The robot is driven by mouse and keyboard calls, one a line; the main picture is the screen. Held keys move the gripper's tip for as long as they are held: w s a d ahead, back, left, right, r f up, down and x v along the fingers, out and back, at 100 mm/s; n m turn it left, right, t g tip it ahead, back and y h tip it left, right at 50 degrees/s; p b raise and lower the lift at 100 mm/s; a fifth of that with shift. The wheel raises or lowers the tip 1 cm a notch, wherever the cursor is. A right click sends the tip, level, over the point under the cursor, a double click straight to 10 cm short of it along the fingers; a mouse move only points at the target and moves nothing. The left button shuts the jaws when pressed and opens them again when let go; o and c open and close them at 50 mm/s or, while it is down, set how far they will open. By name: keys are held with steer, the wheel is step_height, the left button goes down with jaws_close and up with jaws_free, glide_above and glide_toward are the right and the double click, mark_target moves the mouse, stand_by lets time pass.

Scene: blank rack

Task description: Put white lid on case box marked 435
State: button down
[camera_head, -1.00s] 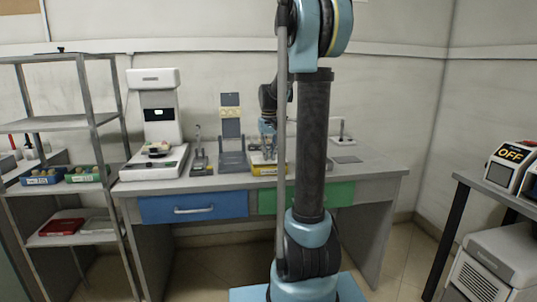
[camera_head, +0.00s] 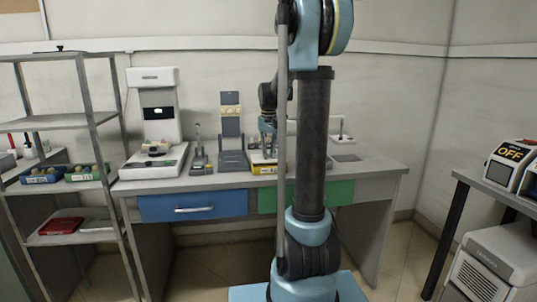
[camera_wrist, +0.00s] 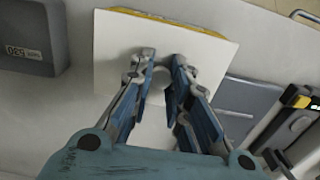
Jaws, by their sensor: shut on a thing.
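My gripper (camera_wrist: 160,78) is shut on the small grip at the middle of the white lid (camera_wrist: 116,45), as the wrist view shows. The lid is a flat white square. It lies over a yellow case box (camera_wrist: 165,19), whose edge shows past the lid's far side. In the head view the yellow box (camera_head: 268,170) stands at the desk's front edge, with my gripper (camera_head: 268,150) directly above it. The lid hides the box's inside. I cannot tell whether the lid rests fully on the rim, and the box's number is too small to read.
A dark grey block (camera_wrist: 28,38) with a printed label is left of the lid in the wrist view. A grey plate (camera_wrist: 245,103) lies to the right. In the head view, a white instrument (camera_head: 155,125) and a grey stand (camera_head: 232,160) are left of the box.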

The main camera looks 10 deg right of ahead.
mark_target(269, 153)
steer(key=shift+f, duration=0.7)
stand_by(0.6)
steer(key=c, duration=1.4)
jaws_free()
steer(key=shift+c, duration=0.2)
steer(key=shift+r, duration=0.1)
step_height(269, 153, up, 12)
steer(key=shift+f, duration=0.2)
steer(key=s+f, duration=0.7)
steer(key=s, duration=0.4)
steer(key=s+f+t, duration=0.1)
steer(key=s+f, duration=0.7)
steer(key=s, duration=0.4)
steer(key=s+f+t, duration=0.1)
steer(key=s+f, duration=0.7)
steer(key=s, duration=0.3)
steer(key=shift+s, duration=0.35)
